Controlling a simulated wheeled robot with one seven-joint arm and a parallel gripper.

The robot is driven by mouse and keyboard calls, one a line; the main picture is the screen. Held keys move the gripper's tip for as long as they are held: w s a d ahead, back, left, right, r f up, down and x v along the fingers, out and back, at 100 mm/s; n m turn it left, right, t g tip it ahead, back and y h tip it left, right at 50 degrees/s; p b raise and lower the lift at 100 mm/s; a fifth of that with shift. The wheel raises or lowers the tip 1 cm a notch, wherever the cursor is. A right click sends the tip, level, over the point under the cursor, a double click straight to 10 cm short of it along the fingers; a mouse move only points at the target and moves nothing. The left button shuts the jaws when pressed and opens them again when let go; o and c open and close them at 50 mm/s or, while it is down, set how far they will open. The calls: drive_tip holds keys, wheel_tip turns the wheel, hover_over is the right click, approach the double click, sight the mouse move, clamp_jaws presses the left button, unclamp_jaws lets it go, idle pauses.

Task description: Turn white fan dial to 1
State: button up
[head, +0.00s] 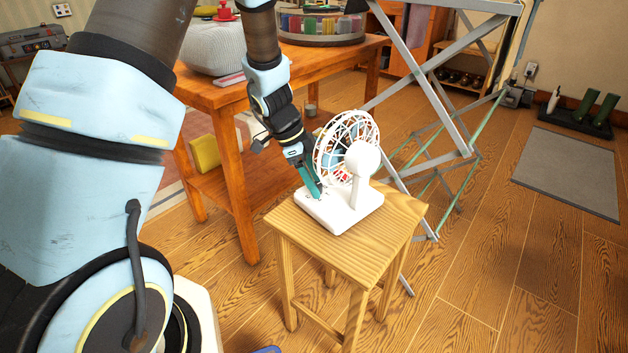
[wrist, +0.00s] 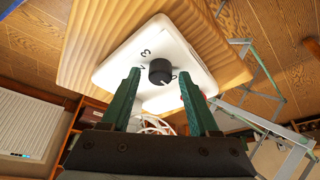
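A white fan (head: 345,175) with a round cage stands on a wooden stool (head: 330,240). Its flat white base (wrist: 190,60) carries a round black dial (wrist: 159,69), seen in the wrist view. A printed 3 shows above left of the dial and what looks like a 0 at its lower right; other marks are partly covered. A light mark on the dial's lower right edge seems to face the 0. My gripper (wrist: 160,76) is open, with one green finger on each side of the dial. Contact with the dial cannot be told. In the head view my gripper (head: 314,190) is low over the base's left part.
A wooden table (head: 240,95) with a grey woven pouf (head: 212,45) stands behind left. A grey metal folding frame (head: 425,75) rises behind the fan. A grey mat (head: 570,170) lies at right. The floor right of the stool is clear.

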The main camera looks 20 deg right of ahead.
clamp_jaws()
drive_tip(key=shift+r+p, duration=0.2)
drive_tip(key=shift+p, duration=0.55)
drive_tip(key=m+p, duration=0.1)
drive_tip(key=p, duration=0.1)
drive_tip(key=m+p, duration=0.1)
drive_tip(key=p, duration=0.1)
drive_tip(key=shift+r+g+y, duration=0.25)
drive_tip(key=shift+g+y, duration=0.05)
drive_tip(key=shift+g, duration=0.1)
drive_tip(key=m+p, duration=0.2)
drive_tip(key=p, duration=0.3)
drive_tip(key=shift+d+m+g+y, duration=0.1)
drive_tip(key=shift+m+g+y, duration=0.2)
drive_tip(key=shift+m+g, duration=0.1)
drive_tip(key=m+p, duration=0.1)
drive_tip(key=p, duration=0.1)
drive_tip(key=m+y+p, duration=0.1)
drive_tip(key=m+p, duration=0.1)
drive_tip(key=shift+w+d+f+m+g, duration=0.1)
drive_tip(key=shift+f+m+g, duration=0.1)
drive_tip(key=shift+m+g, duration=0.1)
drive_tip(key=shift+d+f+m+y+p, duration=0.15)
drive_tip(key=shift+m+y+p, duration=0.55)
drive_tip(key=shift+m+p, duration=0.75)
drive_tip(key=shift+f+m, duration=0.1)
drive_tip(key=shift+m, duration=0.25)
